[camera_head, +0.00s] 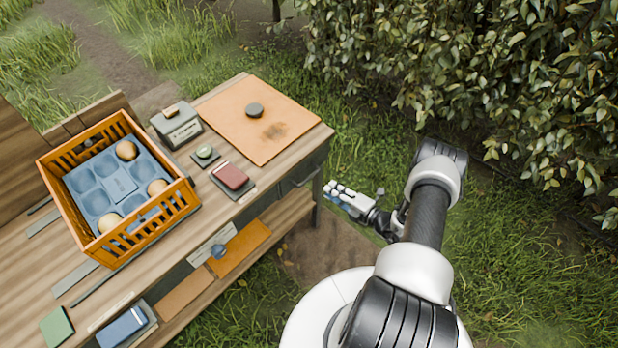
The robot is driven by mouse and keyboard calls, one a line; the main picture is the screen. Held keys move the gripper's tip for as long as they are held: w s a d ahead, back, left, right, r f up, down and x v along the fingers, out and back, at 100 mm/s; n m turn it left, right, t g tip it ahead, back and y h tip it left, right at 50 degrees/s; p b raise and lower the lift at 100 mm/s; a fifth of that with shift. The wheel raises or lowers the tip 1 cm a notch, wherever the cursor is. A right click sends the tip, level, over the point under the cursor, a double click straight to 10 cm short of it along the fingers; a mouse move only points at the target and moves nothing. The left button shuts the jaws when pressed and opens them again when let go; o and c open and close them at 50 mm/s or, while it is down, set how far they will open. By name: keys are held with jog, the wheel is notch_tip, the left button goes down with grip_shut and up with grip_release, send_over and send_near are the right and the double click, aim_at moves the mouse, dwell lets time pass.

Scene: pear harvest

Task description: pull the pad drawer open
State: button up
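The wooden bench (185,245) has a dark grey drawer front (292,182) under its top at the right end. I take this for the pad drawer; it looks closed, with a bar-like handle on its face. My gripper (336,193) is just right of the bench's front right corner, near the drawer front and apparently apart from it. Its pale fingertips point left toward the bench. The fingers are small and overlap, so I cannot tell how far they are open. I see nothing clearly held in them.
An orange crate (62,205) with a blue tray and several pears stands on the bench. A grey box (176,124), red block (230,175) and orange mat (232,98) lie right of it. A shelf (275,232) runs below. A leafy hedge (480,70) is behind my arm.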

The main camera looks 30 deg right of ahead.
aim_at(309, 176)
jog(key=b+x, duration=0.2)
jog(key=x, duration=1)
grip_shut()
